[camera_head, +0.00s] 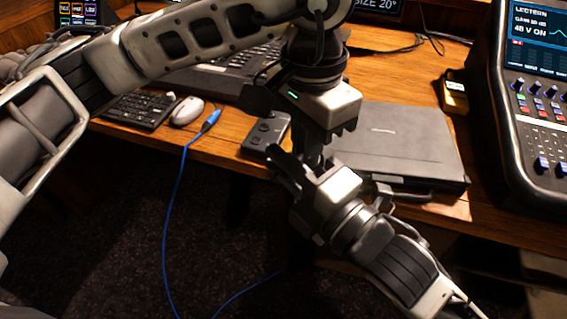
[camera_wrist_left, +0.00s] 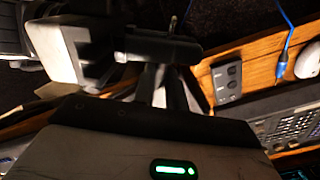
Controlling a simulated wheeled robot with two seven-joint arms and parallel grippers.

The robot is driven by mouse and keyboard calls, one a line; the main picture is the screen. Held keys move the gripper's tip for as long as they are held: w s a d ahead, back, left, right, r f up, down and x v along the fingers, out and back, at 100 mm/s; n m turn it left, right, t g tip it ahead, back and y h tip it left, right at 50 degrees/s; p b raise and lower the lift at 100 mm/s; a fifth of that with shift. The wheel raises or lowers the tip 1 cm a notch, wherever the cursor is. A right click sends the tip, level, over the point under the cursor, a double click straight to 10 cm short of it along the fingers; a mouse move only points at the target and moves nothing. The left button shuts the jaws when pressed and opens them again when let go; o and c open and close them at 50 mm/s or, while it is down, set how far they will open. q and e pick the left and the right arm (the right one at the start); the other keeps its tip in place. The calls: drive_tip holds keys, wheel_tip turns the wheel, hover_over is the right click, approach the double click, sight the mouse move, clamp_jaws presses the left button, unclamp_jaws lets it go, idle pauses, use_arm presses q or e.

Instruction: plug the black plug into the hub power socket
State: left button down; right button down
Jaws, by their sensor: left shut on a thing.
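My left gripper (camera_head: 314,152) points down in front of the laptop, close above the right gripper. In the left wrist view the left gripper (camera_wrist_left: 166,78) is shut on a dark cylindrical piece, which looks like the black plug (camera_wrist_left: 160,48), with a thin metal pin sticking out. The head view hides this plug behind the grippers. My right gripper (camera_head: 287,168) reaches in from the lower right, its dark fingers beside the left gripper; their gap is unclear. A small dark box (camera_head: 265,134), possibly the hub, lies at the desk edge and also shows in the wrist view (camera_wrist_left: 227,80). I cannot make out its power socket.
A closed laptop (camera_head: 405,140) lies right of the grippers. A blue cable plug (camera_head: 210,121) lies on the desk near the mouse (camera_head: 187,111), its cable hanging over the edge. A keyboard (camera_head: 138,109) is left. A mixing console (camera_head: 535,110) stands right.

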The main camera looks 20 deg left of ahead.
use_arm(q)
drive_tip(key=c, duration=1.3)
unclamp_jaws()
drive_tip(key=shift+r, duration=0.1)
drive_tip(key=shift+c, duration=0.2)
